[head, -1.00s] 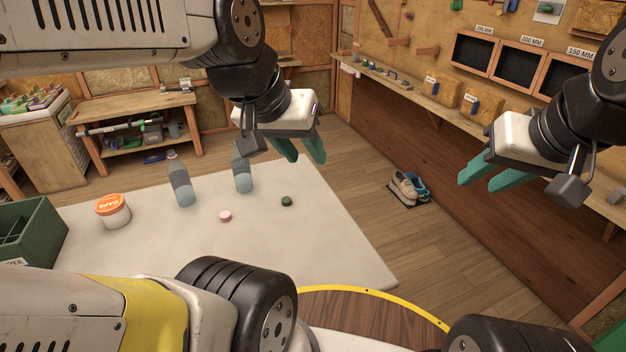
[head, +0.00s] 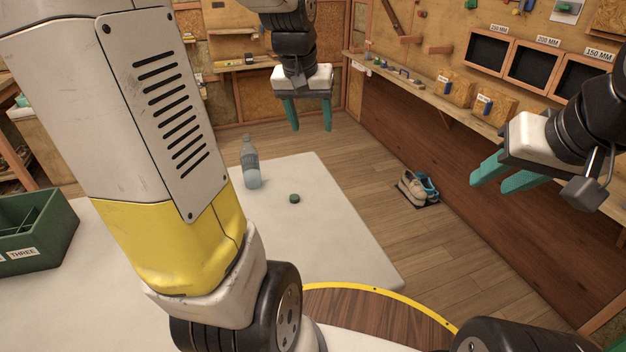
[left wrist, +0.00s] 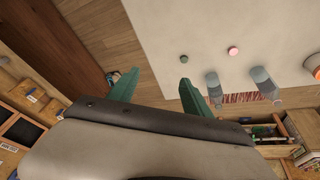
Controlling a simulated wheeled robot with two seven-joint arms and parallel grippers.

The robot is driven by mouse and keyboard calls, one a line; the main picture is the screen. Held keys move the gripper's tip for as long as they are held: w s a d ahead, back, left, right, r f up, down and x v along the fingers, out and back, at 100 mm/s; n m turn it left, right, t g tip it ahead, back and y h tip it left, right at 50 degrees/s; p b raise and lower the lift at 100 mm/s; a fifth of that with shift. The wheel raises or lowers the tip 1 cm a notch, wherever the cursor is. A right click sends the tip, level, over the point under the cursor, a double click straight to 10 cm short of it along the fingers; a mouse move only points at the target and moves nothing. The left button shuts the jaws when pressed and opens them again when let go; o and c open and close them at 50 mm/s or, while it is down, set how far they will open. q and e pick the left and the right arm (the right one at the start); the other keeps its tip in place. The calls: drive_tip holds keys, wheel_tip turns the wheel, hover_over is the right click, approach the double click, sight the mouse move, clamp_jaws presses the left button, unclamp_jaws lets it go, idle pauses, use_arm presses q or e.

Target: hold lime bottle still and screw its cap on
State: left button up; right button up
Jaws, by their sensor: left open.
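A clear bottle with a grey-blue lower part (head: 250,165) stands upright and uncapped on the pale table; I cannot read which bottle it is. A dark green cap (head: 294,198) lies on the table to its right and nearer. The left wrist view shows this bottle (left wrist: 213,90), a second similar bottle (left wrist: 264,82), the green cap (left wrist: 184,58) and a pink cap (left wrist: 233,51). My left gripper (head: 308,127) is open and empty, high beyond the bottle and to its right. My right gripper (head: 485,186) is open and empty at the right, away from bottles and caps.
The pale table (head: 345,235) is clear right of the green cap. A green bin (head: 35,235) marked THREE stands at the left. My left arm hides the table's middle left. Shoes (head: 415,188) lie on the floor beyond. A shelf (head: 440,108) runs along the right wall.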

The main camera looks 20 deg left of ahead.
use_arm(q)
drive_tip(key=w+a+f+n+g, duration=0.1)
drive_tip(key=w+a+f, duration=0.2)
drive_tip(key=w+f, duration=0.3)
drive_tip(key=w+a+f+g, duration=0.1)
drive_tip(key=w+a+f, duration=0.2)
drive_tip(key=w+f, duration=0.25)
drive_tip(key=n+g, duration=0.2)
approach(294, 197)
drive_tip(key=shift+s+f, duration=0.1)
drive_tip(key=shift+s, duration=0.05)
drive_tip(key=shift+a+f, duration=0.15)
drive_tip(key=shift+f, duration=0.15)
drive_tip(key=shift+f, duration=1.25)
drive_tip(key=shift+f, duration=0.1)
drive_tip(key=f, duration=0.5)
drive_tip(key=shift+d, duration=0.3)
